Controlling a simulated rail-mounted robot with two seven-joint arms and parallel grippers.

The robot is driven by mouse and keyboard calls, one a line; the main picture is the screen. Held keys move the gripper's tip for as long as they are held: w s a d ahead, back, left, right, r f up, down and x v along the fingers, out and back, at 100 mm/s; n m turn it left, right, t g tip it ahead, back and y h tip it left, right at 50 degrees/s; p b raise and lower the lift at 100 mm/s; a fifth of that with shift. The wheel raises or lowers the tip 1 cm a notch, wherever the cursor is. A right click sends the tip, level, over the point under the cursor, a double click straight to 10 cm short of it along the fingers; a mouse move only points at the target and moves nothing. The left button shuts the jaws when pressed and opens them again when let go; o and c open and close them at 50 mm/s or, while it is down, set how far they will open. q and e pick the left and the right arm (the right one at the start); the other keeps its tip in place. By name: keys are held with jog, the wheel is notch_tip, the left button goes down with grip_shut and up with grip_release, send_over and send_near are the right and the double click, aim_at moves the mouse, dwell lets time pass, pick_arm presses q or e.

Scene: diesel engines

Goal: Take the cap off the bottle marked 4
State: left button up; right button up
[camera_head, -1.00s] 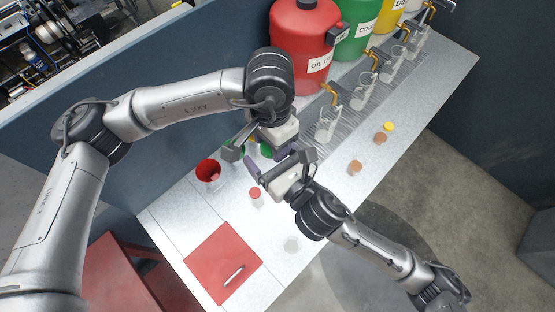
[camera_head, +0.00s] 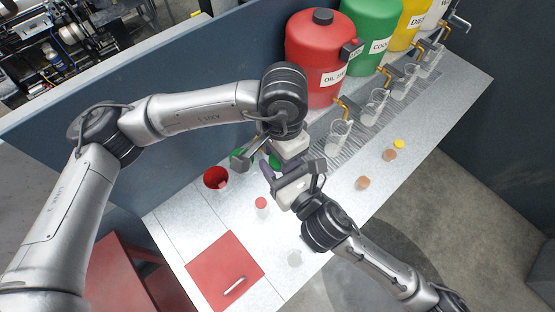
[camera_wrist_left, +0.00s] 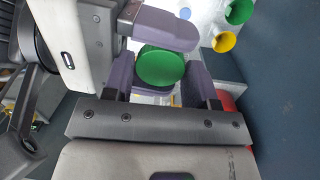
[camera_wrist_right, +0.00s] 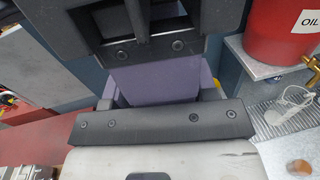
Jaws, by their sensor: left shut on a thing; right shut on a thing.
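A round green cap (camera_wrist_left: 160,66) shows from above in the left wrist view, with purple fingers of both grippers close around it. The bottle under it is almost wholly hidden, and no number can be read. My left gripper (camera_wrist_left: 160,80) is shut, with one finger on each side of the green-capped bottle. My right gripper (camera_head: 270,170) meets it at the same place and is also shut. In the right wrist view, the left gripper's dark palm and a purple finger hide the bottle. I cannot tell which gripper is on the cap and which on the body.
A red-capped bottle (camera_head: 262,204), a red cup (camera_head: 216,178) and a green cup (camera_head: 241,157) stand nearby. A red mat (camera_head: 225,272) lies at the front left. Glass beakers (camera_head: 340,136) stand under tank taps.

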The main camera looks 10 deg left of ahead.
jog(key=shift+o, duration=0.6)
jog(key=shift+s+a+r+g, duration=0.2)
jog(key=shift+s+a+g, duration=0.1)
jog(key=shift+s+a, duration=0.15)
jog(key=o, duration=0.7)
jog(key=shift+o, duration=0.7)
jog(key=shift+d, duration=0.1)
jog(key=shift+w+d+f, duration=0.1)
jog(key=shift+d, duration=0.1)
